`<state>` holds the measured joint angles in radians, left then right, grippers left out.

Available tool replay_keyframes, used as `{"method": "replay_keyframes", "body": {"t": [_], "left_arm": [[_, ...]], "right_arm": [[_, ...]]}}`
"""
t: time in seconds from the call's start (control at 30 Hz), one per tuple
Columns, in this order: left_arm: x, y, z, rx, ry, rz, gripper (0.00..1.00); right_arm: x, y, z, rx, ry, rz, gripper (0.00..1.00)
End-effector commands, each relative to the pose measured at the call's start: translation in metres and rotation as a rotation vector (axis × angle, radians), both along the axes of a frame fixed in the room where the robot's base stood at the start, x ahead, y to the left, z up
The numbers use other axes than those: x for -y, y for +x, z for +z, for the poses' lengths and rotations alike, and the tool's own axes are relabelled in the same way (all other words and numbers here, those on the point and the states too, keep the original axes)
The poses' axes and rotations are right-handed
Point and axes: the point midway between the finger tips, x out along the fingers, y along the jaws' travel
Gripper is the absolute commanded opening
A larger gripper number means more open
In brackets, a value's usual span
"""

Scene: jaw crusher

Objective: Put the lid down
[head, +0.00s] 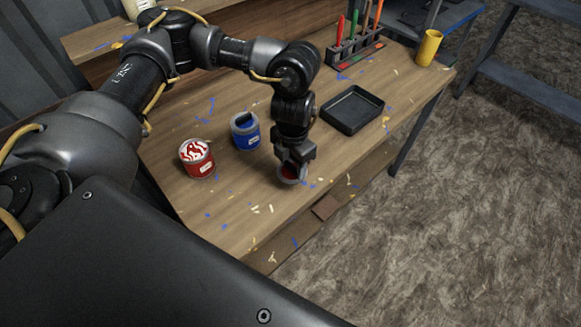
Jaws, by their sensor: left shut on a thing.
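My left gripper (296,160) points down over the front part of the wooden table (235,205) and is shut on the lid. The lid (291,175) is a small round thing with a grey rim and dark red on its face, partly hidden by the fingers. It is at or just above the tabletop near the front edge; I cannot tell whether it touches. A red paint can (200,168) with a red and white top stands to the left. A blue can (246,138) with a dark opening stands between them, further back. My right gripper is not in view.
A black tray (352,128) lies to the right of my gripper. Behind it stands a rack (354,50) with several coloured-handled tools, and a yellow cup (429,48) is at the far right corner. The tabletop left of the lid is clear, with paint flecks.

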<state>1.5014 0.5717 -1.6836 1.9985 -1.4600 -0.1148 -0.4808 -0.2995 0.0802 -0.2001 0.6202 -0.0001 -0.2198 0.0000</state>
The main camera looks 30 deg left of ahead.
Motion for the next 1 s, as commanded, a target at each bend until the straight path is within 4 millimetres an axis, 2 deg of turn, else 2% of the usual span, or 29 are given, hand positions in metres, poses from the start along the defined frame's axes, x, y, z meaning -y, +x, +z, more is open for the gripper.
{"method": "replay_keyframes", "body": {"t": [0.1,0.37,0.6,1.0], "left_arm": [[-0.006,0.007,-0.011,-0.001,-0.002,0.002,0.25],[-0.01,0.011,-0.018,0.001,-0.001,0.001,0.25],[-0.012,0.012,-0.047,-0.002,0.0,0.0,0.25],[-0.012,0.012,-0.054,0.001,0.0,-0.001,0.25]], "right_arm": [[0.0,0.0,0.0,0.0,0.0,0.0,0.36],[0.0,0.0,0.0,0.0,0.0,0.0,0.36],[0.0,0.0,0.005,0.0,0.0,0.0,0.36],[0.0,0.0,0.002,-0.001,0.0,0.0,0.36]]}}
